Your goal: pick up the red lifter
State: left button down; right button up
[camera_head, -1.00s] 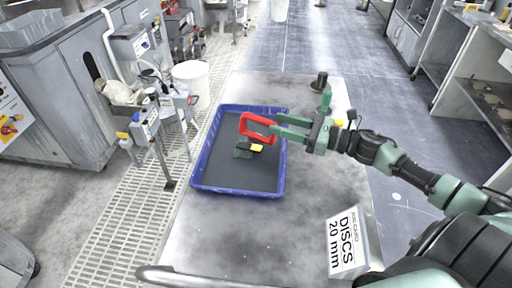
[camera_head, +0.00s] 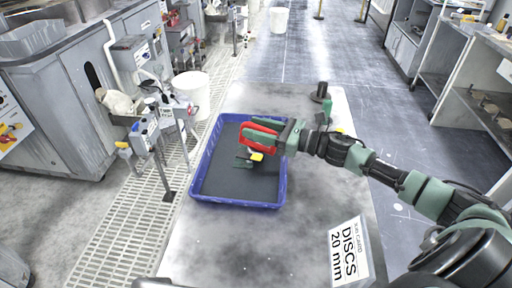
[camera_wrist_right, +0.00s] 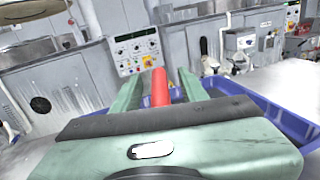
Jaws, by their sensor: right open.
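The red lifter (camera_head: 258,130) is a red loop handle over the blue tray (camera_head: 237,204) on the metal bench. Dark green and yellow parts show just below it. My right gripper (camera_head: 270,130) reaches in from the right, its green fingers at the lifter. In the right wrist view, the lifter's red bar (camera_wrist_right: 160,88) stands between the two open fingers of my right gripper (camera_wrist_right: 161,90). I cannot tell whether either finger touches it. My left gripper is not in view.
A white card reading "DISCS 20 mm" (camera_head: 348,252) stands at the bench's front right. A dark cylinder (camera_head: 321,92) stands behind my right arm.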

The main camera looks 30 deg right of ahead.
grip_shut()
dwell(1.4)
jog(key=shift+w+r, duration=0.1)
jog(key=shift+r, duration=0.15)
